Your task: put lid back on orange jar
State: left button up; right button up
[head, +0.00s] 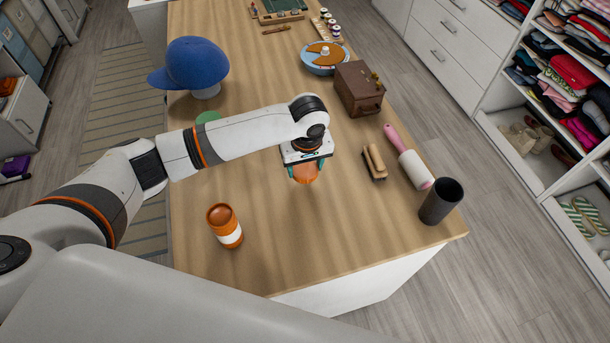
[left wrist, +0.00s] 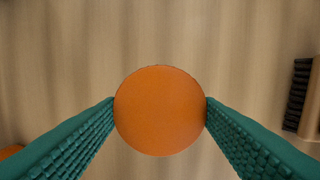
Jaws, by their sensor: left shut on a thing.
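The orange jar (head: 225,227) stands upright and open on the wooden table, near its front left part, with a white band around it. My left gripper (head: 305,170) is to the right of the jar and a little farther back. It is shut on the round orange lid (head: 306,175). In the left wrist view the lid (left wrist: 160,110) sits between the two green finger pads, touching both. A bit of orange, likely the jar, shows at the lower left edge of that view. How high the lid is above the table is hard to tell. My right gripper is not in view.
A brush (head: 374,162), a lint roller (head: 408,157) and a dark cup (head: 440,202) stand or lie to the right. A brown box (head: 358,89) and a blue cap (head: 192,64) are farther back. The table between jar and lid is clear.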

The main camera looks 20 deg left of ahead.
aim_at(305, 170)
pick_arm(q)
notch_tip(305, 170, up, 5)
jog(key=shift+r+b, duration=0.1)
jog(key=shift+b, duration=0.2)
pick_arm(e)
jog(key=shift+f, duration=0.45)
pick_arm(q)
jog(key=s+a+r+m+b, duration=0.1)
jog(key=s+a+m, duration=0.1)
jog(key=s, duration=0.5)
jog(key=s+a+r+m+b, duration=0.2)
jog(key=s+m, duration=0.2)
jog(key=s, duration=0.3)
jog(key=shift+r+m+h, duration=0.25)
jog(key=shift+m+h, duration=0.15)
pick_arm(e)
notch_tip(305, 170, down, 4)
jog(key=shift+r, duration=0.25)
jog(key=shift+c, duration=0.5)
